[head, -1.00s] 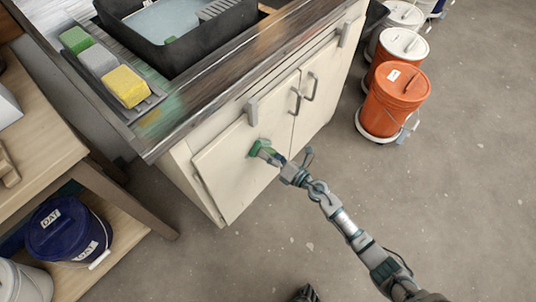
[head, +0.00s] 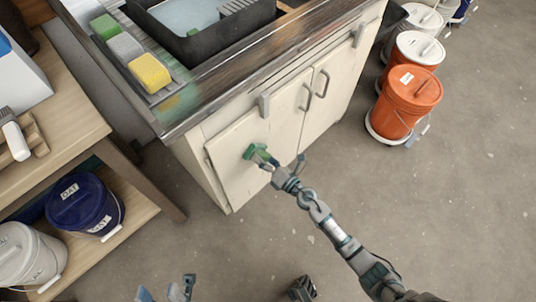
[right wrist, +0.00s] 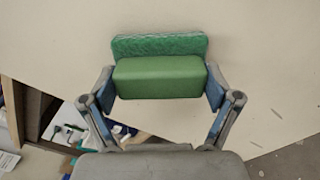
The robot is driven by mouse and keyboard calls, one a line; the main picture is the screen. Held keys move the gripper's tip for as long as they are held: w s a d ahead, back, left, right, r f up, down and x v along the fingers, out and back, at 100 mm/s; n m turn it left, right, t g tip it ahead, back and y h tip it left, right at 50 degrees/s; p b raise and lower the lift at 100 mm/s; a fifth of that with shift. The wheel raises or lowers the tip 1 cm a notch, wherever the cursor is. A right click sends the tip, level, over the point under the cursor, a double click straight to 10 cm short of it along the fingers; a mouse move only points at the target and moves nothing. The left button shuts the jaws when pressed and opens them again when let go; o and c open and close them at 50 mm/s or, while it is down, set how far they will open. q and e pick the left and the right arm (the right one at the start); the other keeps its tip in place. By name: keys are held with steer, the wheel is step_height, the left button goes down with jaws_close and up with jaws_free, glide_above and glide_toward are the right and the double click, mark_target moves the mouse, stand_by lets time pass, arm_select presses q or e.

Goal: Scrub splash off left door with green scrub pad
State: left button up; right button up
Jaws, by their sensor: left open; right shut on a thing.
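The left door (head: 235,175) is a cream cabinet door under the sink counter; its pale face also fills much of the right wrist view (right wrist: 50,40). The green scrub pad (head: 255,152) is at the door's upper middle. In the right wrist view the green pad (right wrist: 160,78) has a rough, darker side toward the door and seems to be against it. My right gripper (head: 264,160) is shut on the pad, one finger at each end. No splash shows clearly; the pad and gripper hide part of the door. My left gripper (head: 180,290) is open and empty at the bottom edge.
Green, grey and yellow blocks (head: 151,71) lie in a tray beside the black sink (head: 215,40). A wooden shelf at left holds a blue bucket (head: 82,205) and a white bucket (head: 28,255). Orange bucket (head: 405,100) and others stand at right. Floor before the cabinet is clear.

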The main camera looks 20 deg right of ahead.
steer(key=shift+s+d, duration=0.15)
steer(key=shift+s, duration=0.2)
steer(key=shift+v, duration=2.65)
steer(key=shift+d, duration=0.1)
steer(key=shift+v, duration=1.5)
